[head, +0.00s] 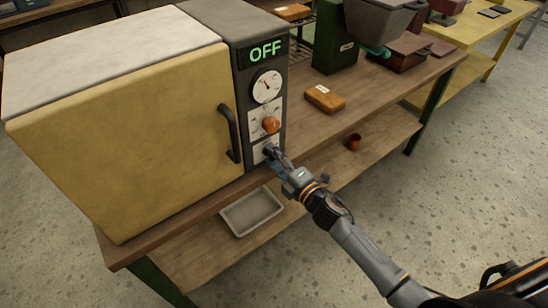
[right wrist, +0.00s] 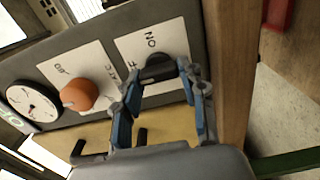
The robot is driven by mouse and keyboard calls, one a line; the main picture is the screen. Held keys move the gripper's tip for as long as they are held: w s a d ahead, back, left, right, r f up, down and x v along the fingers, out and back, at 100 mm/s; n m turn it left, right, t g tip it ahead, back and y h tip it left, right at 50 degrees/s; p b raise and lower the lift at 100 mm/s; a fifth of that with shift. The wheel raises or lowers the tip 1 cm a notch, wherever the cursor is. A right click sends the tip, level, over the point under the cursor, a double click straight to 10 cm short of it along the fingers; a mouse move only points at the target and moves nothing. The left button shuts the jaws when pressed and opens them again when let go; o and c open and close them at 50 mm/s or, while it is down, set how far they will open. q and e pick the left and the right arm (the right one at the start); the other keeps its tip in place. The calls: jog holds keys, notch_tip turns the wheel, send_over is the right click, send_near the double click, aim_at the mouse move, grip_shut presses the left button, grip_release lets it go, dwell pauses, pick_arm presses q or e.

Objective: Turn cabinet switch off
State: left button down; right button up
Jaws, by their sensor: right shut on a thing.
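The cabinet (head: 120,130) has a yellow door, a light top and a dark control panel on its right side. The display (head: 265,52) at the top of the panel reads OFF in green. The switch (right wrist: 157,68) is a black knob on a white plate, low on the panel; its lettering is partly covered in the right wrist view. My right gripper (head: 273,158) is at this switch, with its blue fingers on either side of the knob, shut on it. It largely hides the switch in the head view. My left gripper is out of view.
Above the switch are an orange knob (head: 271,124) and a dial gauge (head: 267,86). A black door handle (head: 230,133) stands out to the left. An orange-brown block (head: 325,98) lies on the bench. A grey tray (head: 252,211) and a small cup (head: 353,142) are on the lower shelf.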

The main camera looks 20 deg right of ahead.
jog(key=o, duration=1.1)
jog(key=shift+o, duration=0.2)
jog(key=v, duration=1.2)
jog(key=s+d+f+m+g+h, duration=0.2)
jog(key=s+f+m, duration=0.2)
jog(key=f, duration=0.7)
jog(key=s+d+f+m+g+h, duration=0.1)
jog(key=s+f+m+g+h, duration=0.2)
jog(key=f, duration=0.8)
jog(key=s+d+f+m+g+h, duration=0.15)
jog(key=s+f+m, duration=0.35)
jog(key=f, duration=0.5)
jog(key=s+f+m+g, duration=0.2)
jog(key=s+f, duration=0.3)
jog(key=s, duration=0.4)
jog(key=s+a+f+m+g, duration=0.1)
jog(key=s+f+m+g, duration=0.2)
jog(key=s+f, duration=0.3)
jog(key=s+a+f+m+g, duration=0.1)
jog(key=s+f+g, duration=0.3)
jog(key=s, duration=0.8)
jog(key=shift+s+f+m, duration=0.2)
jog(key=shift+f+m, duration=0.6)
jog(key=shift+f, duration=0.05)
